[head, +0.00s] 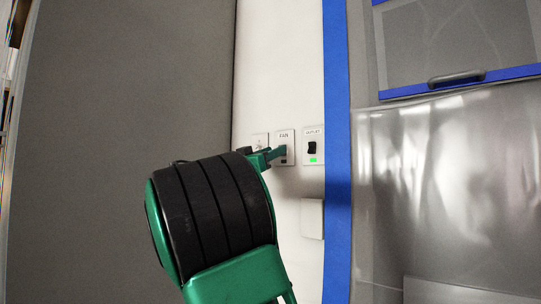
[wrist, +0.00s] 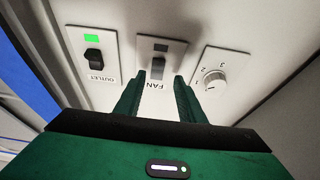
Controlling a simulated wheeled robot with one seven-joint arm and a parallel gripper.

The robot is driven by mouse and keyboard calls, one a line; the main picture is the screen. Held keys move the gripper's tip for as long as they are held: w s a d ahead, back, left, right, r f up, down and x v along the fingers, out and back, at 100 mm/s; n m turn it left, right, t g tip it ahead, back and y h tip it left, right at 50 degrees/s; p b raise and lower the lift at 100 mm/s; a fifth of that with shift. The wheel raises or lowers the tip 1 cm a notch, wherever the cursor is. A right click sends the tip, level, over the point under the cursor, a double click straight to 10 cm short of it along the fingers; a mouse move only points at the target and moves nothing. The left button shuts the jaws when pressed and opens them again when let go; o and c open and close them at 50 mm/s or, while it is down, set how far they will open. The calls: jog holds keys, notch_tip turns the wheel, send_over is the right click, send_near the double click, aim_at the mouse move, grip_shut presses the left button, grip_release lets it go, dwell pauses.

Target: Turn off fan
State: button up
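The fan switch plate (head: 285,136) is on the white wall panel, marked FAN. The wrist view shows it upside down, with a dark rocker switch (wrist: 158,68) and a dark, unlit indicator (wrist: 161,47). My gripper (head: 273,154) is at the plate in the head view and partly covers its switch. In the wrist view my gripper (wrist: 157,88) is open and empty, its two green fingers apart with the rocker in line with the gap between them. I cannot tell whether a finger touches the rocker.
An outlet switch (head: 312,147) with a lit green light is right of the fan plate in the head view. A dial (wrist: 214,80) is on the fan plate's other side. A blank box (head: 312,218) sits below. A blue post (head: 337,120) stands to the right.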

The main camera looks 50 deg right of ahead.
jog(key=v, duration=0.8)
jog(key=shift+w+a+f, duration=0.2)
jog(key=shift+a, duration=0.05)
